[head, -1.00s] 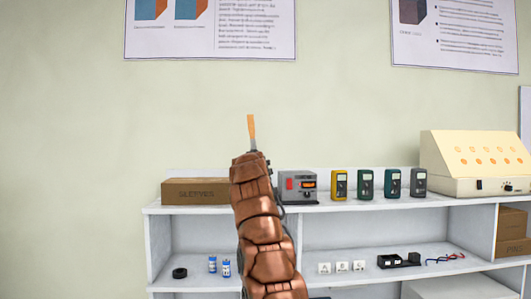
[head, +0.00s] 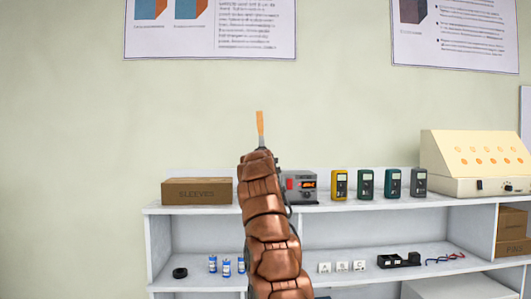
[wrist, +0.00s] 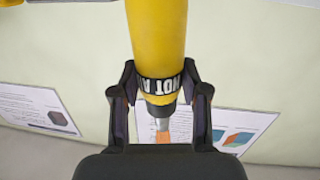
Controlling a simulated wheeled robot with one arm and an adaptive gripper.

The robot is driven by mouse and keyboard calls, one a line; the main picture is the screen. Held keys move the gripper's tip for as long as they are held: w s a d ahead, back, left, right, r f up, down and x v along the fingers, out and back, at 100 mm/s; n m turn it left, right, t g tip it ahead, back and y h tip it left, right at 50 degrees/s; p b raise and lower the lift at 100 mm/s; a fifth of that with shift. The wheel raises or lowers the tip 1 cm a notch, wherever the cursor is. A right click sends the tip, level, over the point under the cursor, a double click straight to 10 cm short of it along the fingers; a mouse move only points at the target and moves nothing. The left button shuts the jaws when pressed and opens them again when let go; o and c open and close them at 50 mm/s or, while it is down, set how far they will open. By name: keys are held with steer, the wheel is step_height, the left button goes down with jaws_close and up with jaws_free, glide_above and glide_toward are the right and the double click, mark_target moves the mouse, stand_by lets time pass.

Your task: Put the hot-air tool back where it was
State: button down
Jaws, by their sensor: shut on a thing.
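In the head view only the orange-brown nozzle (head: 260,127) shows, pointing up above my arm. My gripper and the yellow body are hidden behind the arm there. A grey station (head: 301,187) with a red switch and lit display stands on the shelf top, partly covered by my arm. A dark cable runs beside the arm.
A brown SLEEVES box (head: 196,191) stands left of my arm on the shelf top. Several meters (head: 340,184) and a cream panel box (head: 475,164) stand to the right. The shelf below holds a black ring (head: 180,273), small blue-and-white cans (head: 213,264) and white lettered blocks (head: 341,267).

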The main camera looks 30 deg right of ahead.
steer(key=shift+s+d+r, duration=0.25)
steer(key=shift+d+r, duration=0.1)
steer(key=shift+d, duration=0.1)
steer(key=shift+s+d, duration=0.15)
steer(key=shift+d, duration=0.1)
steer(key=shift+r, duration=0.15)
steer(key=shift+s+d+r, duration=0.1)
steer(key=shift+d, duration=0.15)
steer(key=shift+m, duration=0.3)
steer(key=shift+s+d+r, duration=0.1)
steer(key=shift+s+d, duration=0.15)
steer(key=shift+s+d+p, duration=0.15)
steer(key=shift+d+p, duration=0.15)
